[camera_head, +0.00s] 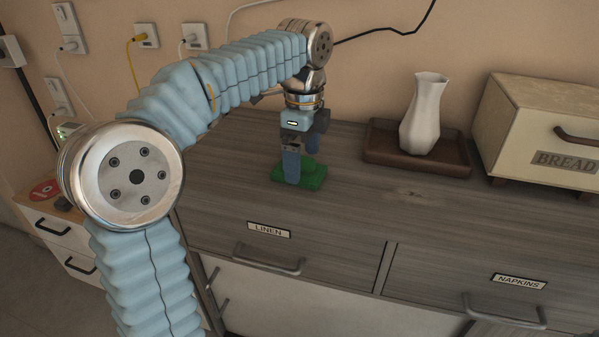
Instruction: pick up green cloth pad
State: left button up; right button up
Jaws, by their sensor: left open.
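The green cloth pad (313,179) lies on the top of the wooden sideboard (350,205), toward its left part. My left gripper (301,170) points down over the pad, its fingers in front of and around the pad's raised middle. The gripper is open. The fingers hide part of the pad, and I cannot tell whether they touch it. My right gripper is not in view.
A white vase (424,115) stands on a brown tray (386,152) right of the pad. A cream bread box (532,120) stands farther right. The sideboard's front right top is clear. Wall sockets and cables are behind my arm.

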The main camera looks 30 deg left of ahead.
pick_arm(q)
jog(key=shift+f, duration=0.8)
jog(key=c, duration=1.1)
jog(key=shift+o, duration=0.2)
jog(key=shift+r+p, duration=0.35)
jog(key=shift+r, duration=1.05)
jog(key=s+d+r, duration=0.9)
jog(key=s+r, duration=0.1)
jog(key=shift+d, duration=0.3)
